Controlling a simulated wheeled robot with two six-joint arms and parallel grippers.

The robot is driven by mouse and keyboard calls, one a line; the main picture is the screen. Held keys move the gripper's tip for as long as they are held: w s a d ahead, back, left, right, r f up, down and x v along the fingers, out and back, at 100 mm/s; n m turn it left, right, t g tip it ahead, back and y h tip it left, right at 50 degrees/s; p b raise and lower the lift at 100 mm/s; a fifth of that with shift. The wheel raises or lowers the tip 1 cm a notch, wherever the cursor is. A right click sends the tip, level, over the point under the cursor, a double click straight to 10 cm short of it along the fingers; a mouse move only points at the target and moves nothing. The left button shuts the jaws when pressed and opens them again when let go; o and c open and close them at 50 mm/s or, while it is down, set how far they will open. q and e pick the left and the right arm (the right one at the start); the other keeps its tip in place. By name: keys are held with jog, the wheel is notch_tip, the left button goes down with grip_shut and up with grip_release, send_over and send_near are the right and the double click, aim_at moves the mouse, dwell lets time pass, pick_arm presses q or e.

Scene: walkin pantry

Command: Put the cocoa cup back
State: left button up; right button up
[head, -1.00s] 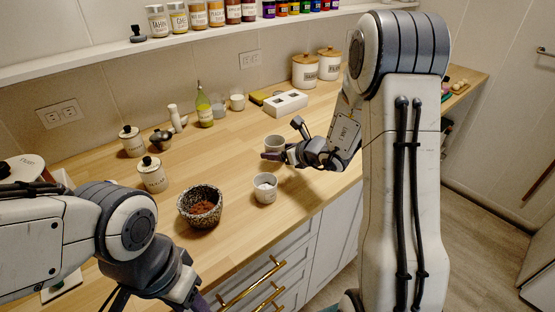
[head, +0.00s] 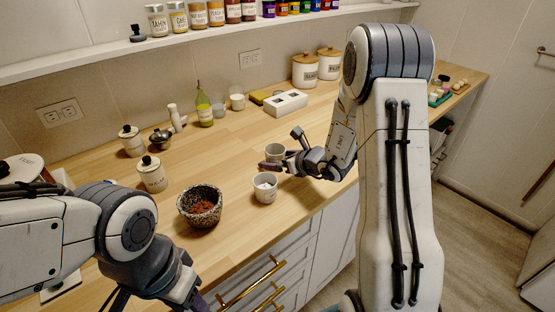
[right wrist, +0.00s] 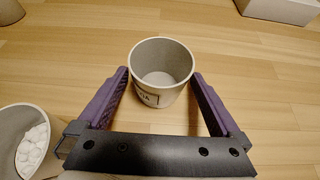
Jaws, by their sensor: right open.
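The cocoa cup (head: 275,153) is a pale cup standing upright on the wooden counter. In the right wrist view the cocoa cup (right wrist: 165,97) looks empty and has a dark label ending in "OA". My right gripper (head: 270,165) is open, with its purple fingers on either side of the cup near the fingertips. A gap shows beside the right finger; I cannot tell whether the left finger touches. My left gripper (head: 192,296) is at the bottom of the head view, mostly hidden by its own arm, and I cannot tell its state.
A cup of white pieces (head: 265,190) stands close in front of the cocoa cup. A speckled bowl of brown powder (head: 199,207) is left of it. Lidded jars (head: 151,174), a green bottle (head: 204,107) and a white box (head: 286,103) stand farther back. Counter behind the cocoa cup is clear.

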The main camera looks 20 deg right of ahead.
jog(key=v, duration=1.2)
jog(key=shift+w, duration=0.1)
jog(key=shift+r, duration=0.1)
